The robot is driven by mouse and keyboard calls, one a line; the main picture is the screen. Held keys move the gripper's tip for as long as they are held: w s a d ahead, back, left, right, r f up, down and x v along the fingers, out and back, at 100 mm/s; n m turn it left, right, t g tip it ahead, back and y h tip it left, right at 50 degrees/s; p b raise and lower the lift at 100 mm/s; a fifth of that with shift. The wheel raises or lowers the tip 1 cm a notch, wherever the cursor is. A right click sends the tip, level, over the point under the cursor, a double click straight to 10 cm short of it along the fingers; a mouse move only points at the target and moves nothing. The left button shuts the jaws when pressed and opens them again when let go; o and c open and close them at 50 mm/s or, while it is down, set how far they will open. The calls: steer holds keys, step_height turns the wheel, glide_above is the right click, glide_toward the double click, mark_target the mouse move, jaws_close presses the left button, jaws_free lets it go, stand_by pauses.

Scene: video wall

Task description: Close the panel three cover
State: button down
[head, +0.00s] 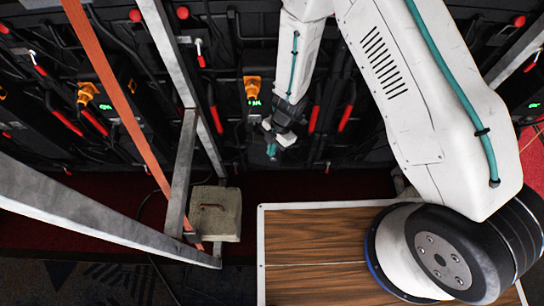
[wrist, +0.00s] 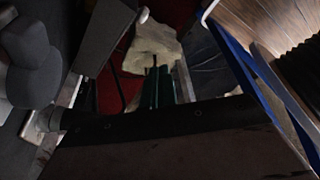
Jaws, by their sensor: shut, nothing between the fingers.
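The dark backs of the wall panels fill the top of the head view, with black housings, cables and red handles. One panel (head: 253,120) at the centre carries an orange plug (head: 252,86) above a small green display. My gripper (head: 271,151) hangs in front of the lower part of this panel, its teal fingers shut and empty. In the wrist view the teal fingers (wrist: 158,88) point at a broad dark flat piece (wrist: 170,140) across the bottom, perhaps a cover. I cannot tell which panel is three, nor whether its cover is open or touched by my gripper.
A slanting metal brace frame (head: 180,165) and an orange strap (head: 115,95) stand at the left. A pale block (head: 215,214) with a handle sits at the frame's foot; it also shows in the wrist view (wrist: 152,48). Red carpet (head: 290,186) lies below the panels.

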steer(key=s+a+f+n+t+h, duration=0.3)
steer(key=s+f, duration=0.1)
steer(key=s, duration=0.5)
steer(key=s+a+f+n+t+h, duration=0.2)
steer(key=s+a+f+n, duration=0.15)
steer(key=s, duration=0.55)
steer(key=w+d+r+t, duration=0.3)
steer(key=w+r+t, duration=0.1)
steer(key=w+t, duration=0.2)
glide_toward(264, 155)
steer(key=s+d+f, duration=0.3)
steer(key=s, duration=0.1)
steer(key=shift+h, duration=0.3)
steer(key=w, duration=0.2)
steer(key=w+d, duration=0.1)
steer(key=w, duration=0.1)
steer(key=shift+w, duration=0.25)
